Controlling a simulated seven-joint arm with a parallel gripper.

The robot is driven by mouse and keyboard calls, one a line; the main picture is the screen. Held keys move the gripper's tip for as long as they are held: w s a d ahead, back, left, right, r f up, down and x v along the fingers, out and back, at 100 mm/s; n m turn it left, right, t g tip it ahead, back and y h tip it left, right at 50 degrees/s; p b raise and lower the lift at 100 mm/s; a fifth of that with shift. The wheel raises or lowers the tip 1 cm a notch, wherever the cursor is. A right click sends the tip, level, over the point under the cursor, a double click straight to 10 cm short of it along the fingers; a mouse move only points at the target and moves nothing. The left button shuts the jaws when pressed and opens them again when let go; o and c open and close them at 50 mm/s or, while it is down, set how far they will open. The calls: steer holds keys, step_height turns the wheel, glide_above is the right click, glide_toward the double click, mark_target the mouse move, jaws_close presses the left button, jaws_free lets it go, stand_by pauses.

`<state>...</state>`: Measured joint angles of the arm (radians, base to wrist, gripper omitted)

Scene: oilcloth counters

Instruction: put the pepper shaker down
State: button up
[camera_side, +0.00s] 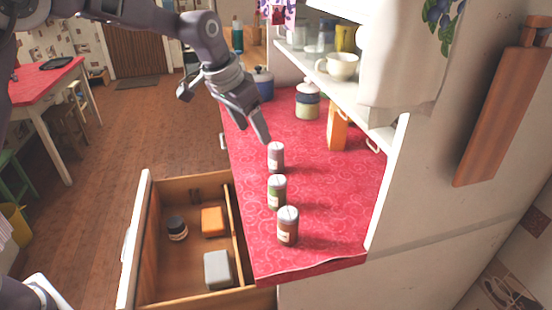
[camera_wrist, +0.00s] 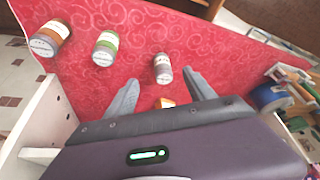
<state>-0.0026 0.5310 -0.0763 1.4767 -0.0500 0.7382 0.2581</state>
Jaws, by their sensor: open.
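Three small jars with pale caps stand upright in a row on the red patterned counter (camera_side: 335,195). The far one, with greyish contents (camera_side: 276,157), seems to be the pepper shaker; it also shows in the wrist view (camera_wrist: 162,69). My gripper (camera_side: 266,138) is open right at this jar. In the wrist view its two fingers (camera_wrist: 160,77) are spread wide, with the jar between and just past their tips, and gaps show on both sides. The green jar (camera_side: 277,193) and the reddish-brown jar (camera_side: 288,227) stand nearer the counter's front end.
An open drawer (camera_side: 242,240) at the left holds an orange box (camera_side: 213,221), a grey box (camera_side: 217,270) and a dark jar (camera_side: 177,228). An orange carton (camera_side: 338,126) and a lidded pot (camera_side: 307,101) stand farther back. A shelf with a white cup (camera_side: 341,66) overhangs the right side.

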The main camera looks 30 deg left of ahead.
glide_above(276, 159)
steer(key=s+a, duration=0.1)
steer(key=a, duration=0.1)
step_height(276, 159, down, 6)
steer(key=shift+s+r, duration=0.1)
steer(key=shift+r, duration=0.05)
steer(key=x, duration=0.7)
steer(key=shift+w+d+f, duration=0.15)
steer(key=shift+w+f, duration=0.1)
jaws_close()
